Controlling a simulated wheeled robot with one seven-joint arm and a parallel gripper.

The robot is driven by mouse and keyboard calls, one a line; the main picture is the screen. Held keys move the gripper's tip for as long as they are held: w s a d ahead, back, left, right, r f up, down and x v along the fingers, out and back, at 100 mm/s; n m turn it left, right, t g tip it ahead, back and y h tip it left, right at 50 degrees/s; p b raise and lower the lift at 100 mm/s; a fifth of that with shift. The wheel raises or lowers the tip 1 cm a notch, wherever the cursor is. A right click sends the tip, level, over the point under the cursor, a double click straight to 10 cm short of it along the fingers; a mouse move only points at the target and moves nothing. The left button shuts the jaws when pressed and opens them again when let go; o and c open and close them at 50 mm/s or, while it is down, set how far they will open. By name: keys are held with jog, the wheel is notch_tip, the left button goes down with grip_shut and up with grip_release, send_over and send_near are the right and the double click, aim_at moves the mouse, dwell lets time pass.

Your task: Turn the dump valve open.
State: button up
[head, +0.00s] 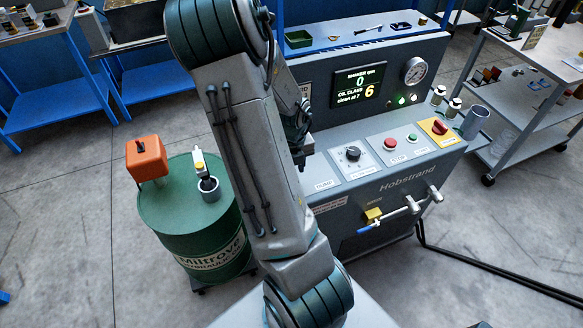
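The grey Hobstrand machine (440,172) stands right of centre. A label reading DUMP (323,185) is on its sloped panel beside my arm; any control above it is hidden by the arm. On the front face, a pipe with metal fittings (410,205) carries a yellow tag (373,215) and a small blue lever (368,229). I cannot tell for certain which part is the dump valve. My gripper (299,135) is partly hidden behind my arm, over the panel's left side. Its fingers are not clear, and I see nothing held.
The panel has a black knob (353,153), red button (390,144) and red switch (439,127). The display (358,86) reads 0 and 6. A green drum (190,215) stands left, a grey trolley (520,110) right. A black hose (490,262) crosses the floor.

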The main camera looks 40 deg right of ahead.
notch_tip(320, 180, up, 13)
jog(key=p, duration=0.2)
jog(key=shift+r, duration=0.15)
jog(key=shift+a, duration=0.1)
dwell(0.4)
jog(key=s+a+r+m+t, duration=0.1)
jog(key=s+a+r+m, duration=0.1)
jog(key=a+m, duration=0.5)
jog(key=s+a+r+m+t+b, duration=0.1)
jog(key=s+a+r+m, duration=0.2)
jog(key=m, duration=1.1)
jog(key=s+a+r+m+t, duration=0.1)
jog(key=s+a+r+m, duration=0.2)
jog(key=a+m, duration=0.7)
jog(key=a+r, duration=0.2)
jog(key=a, duration=0.1)
jog(key=shift+a+r+m+t+b, duration=0.15)
jog(key=shift+m+t+b, duration=0.25)
jog(key=shift+s, duration=0.15)
